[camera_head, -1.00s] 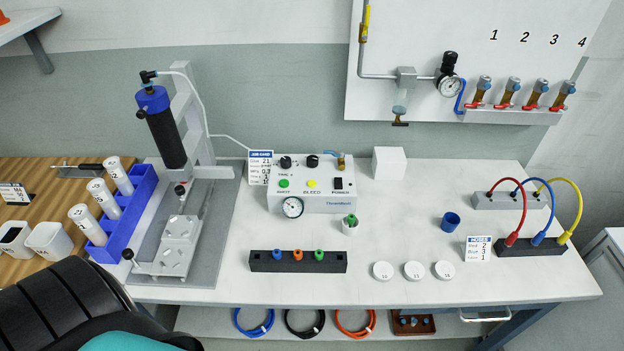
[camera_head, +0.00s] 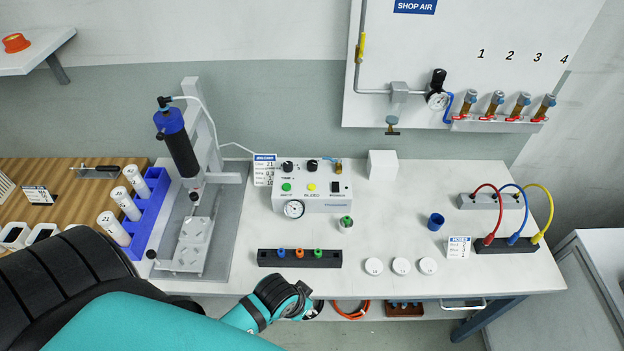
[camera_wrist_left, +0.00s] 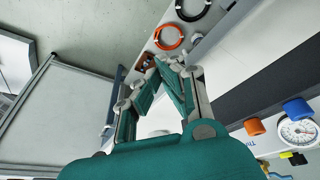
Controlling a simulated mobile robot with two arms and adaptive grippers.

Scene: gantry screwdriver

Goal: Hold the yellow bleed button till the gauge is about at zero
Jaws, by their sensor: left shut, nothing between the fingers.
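The yellow bleed button (camera_head: 311,188) is on the front of the white control box (camera_head: 340,201), between a green button (camera_head: 286,187) and a black power switch (camera_head: 335,187). The round white gauge (camera_head: 294,209) is below the green button; its needle is too small to read. The gauge also shows at the right edge of the left wrist view (camera_wrist_left: 298,132). My left gripper (camera_wrist_left: 172,66) is shut and empty. In the head view my left wrist is at the bench's front edge, well short of the box, with the fingers mostly hidden. My right gripper is out of view.
A black rack with coloured tips (camera_head: 299,258) lies between my left wrist and the box.

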